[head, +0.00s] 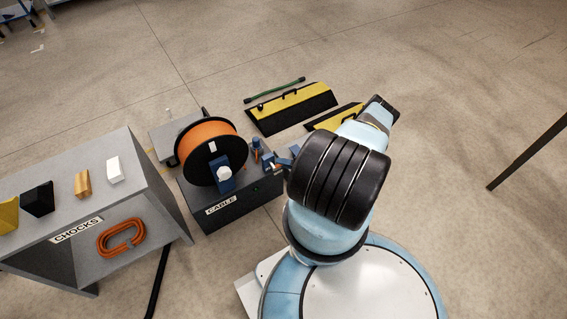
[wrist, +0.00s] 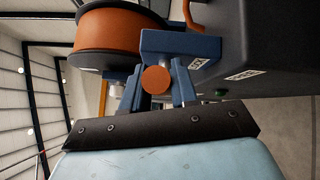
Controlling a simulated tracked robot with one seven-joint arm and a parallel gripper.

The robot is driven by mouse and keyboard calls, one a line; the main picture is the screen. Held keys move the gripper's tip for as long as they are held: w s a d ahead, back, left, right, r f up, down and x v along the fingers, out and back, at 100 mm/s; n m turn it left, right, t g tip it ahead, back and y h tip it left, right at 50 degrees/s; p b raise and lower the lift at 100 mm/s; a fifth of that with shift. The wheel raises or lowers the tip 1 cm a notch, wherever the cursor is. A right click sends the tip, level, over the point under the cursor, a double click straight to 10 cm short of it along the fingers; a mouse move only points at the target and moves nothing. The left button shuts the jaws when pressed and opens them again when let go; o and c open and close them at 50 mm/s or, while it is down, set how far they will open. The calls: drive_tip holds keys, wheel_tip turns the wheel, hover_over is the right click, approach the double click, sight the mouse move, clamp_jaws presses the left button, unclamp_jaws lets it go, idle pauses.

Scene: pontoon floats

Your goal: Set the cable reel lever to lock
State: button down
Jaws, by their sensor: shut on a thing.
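The cable reel (head: 208,148) is an orange drum with black flanges on a dark grey box labelled CABLE. It also shows at the top of the wrist view (wrist: 118,32). A blue lever housing (wrist: 178,44) with a small white label sits beside the drum. A round orange lever knob (wrist: 156,80) is in front of it. My gripper (wrist: 157,92) has blue fingers on either side of the knob and is shut on it. In the head view my arm partly hides my gripper (head: 283,160) and the lever area. I cannot tell the lever's setting.
A grey stand (head: 150,190) labelled CHOCKS, with several blocks on top and an orange coil (head: 121,238) on its front, is left of the reel. Yellow-black ramps (head: 291,107) and a green bar (head: 275,90) lie behind. The floor at right is mostly clear.

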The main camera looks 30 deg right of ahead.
drive_tip(key=shift+d, duration=0.35)
drive_tip(key=shift+a, duration=0.15)
drive_tip(key=shift+a, duration=0.2)
idle(0.5)
